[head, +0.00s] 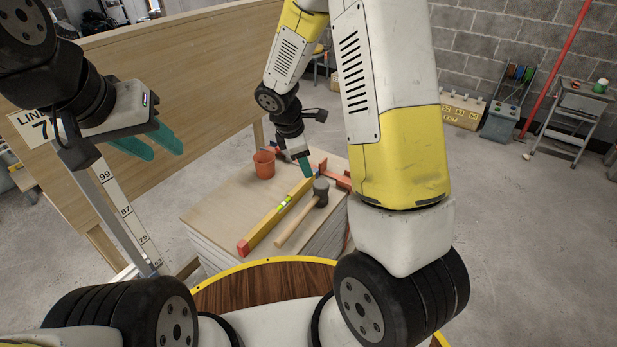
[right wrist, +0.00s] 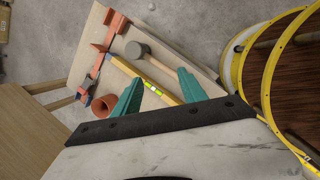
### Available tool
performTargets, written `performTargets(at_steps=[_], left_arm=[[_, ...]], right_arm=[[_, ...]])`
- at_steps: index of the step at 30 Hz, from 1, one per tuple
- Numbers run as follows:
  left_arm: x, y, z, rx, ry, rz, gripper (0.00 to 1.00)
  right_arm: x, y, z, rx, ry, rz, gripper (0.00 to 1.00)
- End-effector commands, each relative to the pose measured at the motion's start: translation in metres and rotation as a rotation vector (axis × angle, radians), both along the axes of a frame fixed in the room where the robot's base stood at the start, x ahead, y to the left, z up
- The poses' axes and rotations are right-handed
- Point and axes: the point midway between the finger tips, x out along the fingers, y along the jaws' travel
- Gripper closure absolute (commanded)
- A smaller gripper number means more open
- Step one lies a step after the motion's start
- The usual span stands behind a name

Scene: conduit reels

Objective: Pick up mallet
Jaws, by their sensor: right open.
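The mallet has a dark grey head (head: 321,188) and a pale wooden handle (head: 296,228). It lies on a stack of boards (head: 215,215), on the right of a yellow level (head: 268,223). In the right wrist view its head (right wrist: 137,50) shows beyond the fingers, and its handle runs to the right. My right gripper (head: 306,168) points down above the far part of the stack, near the mallet head. Its teal fingers (right wrist: 160,78) are apart and hold nothing. My left gripper (head: 167,153) is raised at the left, away from the stack, with its teal fingers apart and empty.
An orange cup (head: 264,164) stands at the stack's back left. An orange-red clamp (head: 336,178) lies at its far edge, close to the mallet head. A wooden panel (head: 185,65) stands behind on the left. A yellow-rimmed reel (right wrist: 256,65) lies to the right in the right wrist view.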

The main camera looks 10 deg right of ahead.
Motion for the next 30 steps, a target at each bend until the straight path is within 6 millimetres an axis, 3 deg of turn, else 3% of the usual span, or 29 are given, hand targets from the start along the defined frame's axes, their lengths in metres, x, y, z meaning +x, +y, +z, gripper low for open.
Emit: performTargets(at_steps=[1, 6, 12, 18, 30], left_arm=[[0.000, 0.000, 0.000, 0.000, 0.000, 0.000, 0.64], [0.000, 0.000, 0.000, 0.000, 0.000, 0.000, 0.64], [0.000, 0.000, 0.000, 0.000, 0.000, 0.000, 0.64], [0.000, 0.000, 0.000, 0.000, 0.000, 0.000, 0.64], [0.000, 0.000, 0.000, 0.000, 0.000, 0.000, 0.64]], right_arm=[[0.005, 0.006, -0.026, -0.040, 0.042, 0.087, 0.50], [0.016, 0.021, -0.101, -0.156, 0.159, 0.392, 0.50], [0.015, 0.033, -0.170, -0.242, 0.266, 0.662, 0.50], [0.013, 0.036, -0.199, -0.272, 0.309, 0.770, 0.50], [0.025, 0.019, -0.242, -0.274, 0.313, 0.777, 0.50]])
